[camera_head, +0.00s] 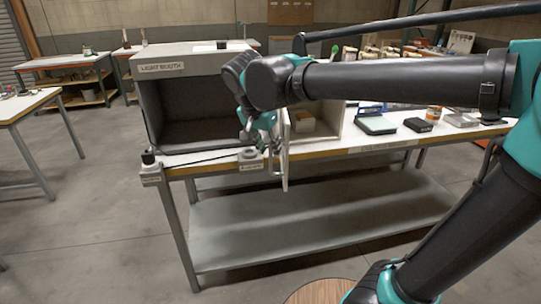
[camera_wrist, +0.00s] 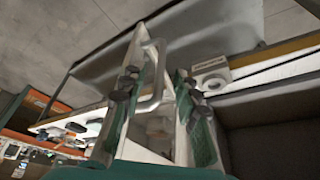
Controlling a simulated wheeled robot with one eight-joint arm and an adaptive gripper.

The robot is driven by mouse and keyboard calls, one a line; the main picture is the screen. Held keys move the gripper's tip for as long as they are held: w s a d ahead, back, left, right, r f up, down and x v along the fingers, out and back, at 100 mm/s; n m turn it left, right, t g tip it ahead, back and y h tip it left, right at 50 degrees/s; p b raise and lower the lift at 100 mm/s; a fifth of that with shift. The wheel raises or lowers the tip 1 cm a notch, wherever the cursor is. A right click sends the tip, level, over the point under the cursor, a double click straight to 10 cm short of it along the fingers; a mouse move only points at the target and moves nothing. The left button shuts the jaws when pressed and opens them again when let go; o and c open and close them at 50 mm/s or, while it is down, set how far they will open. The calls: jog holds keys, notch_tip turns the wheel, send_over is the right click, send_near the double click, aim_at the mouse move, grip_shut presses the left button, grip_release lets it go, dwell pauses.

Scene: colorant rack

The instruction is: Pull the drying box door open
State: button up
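The drying box (camera_head: 328,122) stands on the bench just right of the light booth, its front partly uncovered. Its pale door (camera_head: 285,165) is swung outward and seen nearly edge-on at the box's left side. In the wrist view the door (camera_wrist: 139,48) runs up the middle, with a silver bar handle (camera_wrist: 161,72) on its right face. My gripper (camera_head: 264,138) is beside the door's left face in the head view. In the wrist view my gripper (camera_wrist: 157,100) has its fingers spread, with the handle in the gap between them. Contact with the handle cannot be told.
The light booth (camera_head: 158,69) stands open-fronted close on the left. A round fixture (camera_head: 249,154) sits at the bench's front edge near my gripper. Trays and small devices (camera_head: 376,124) lie to the right. The floor in front (camera_head: 120,245) is clear.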

jog(key=v, duration=0.7)
jog(key=shift+r, duration=0.4)
jog(key=shift+s, duration=0.1)
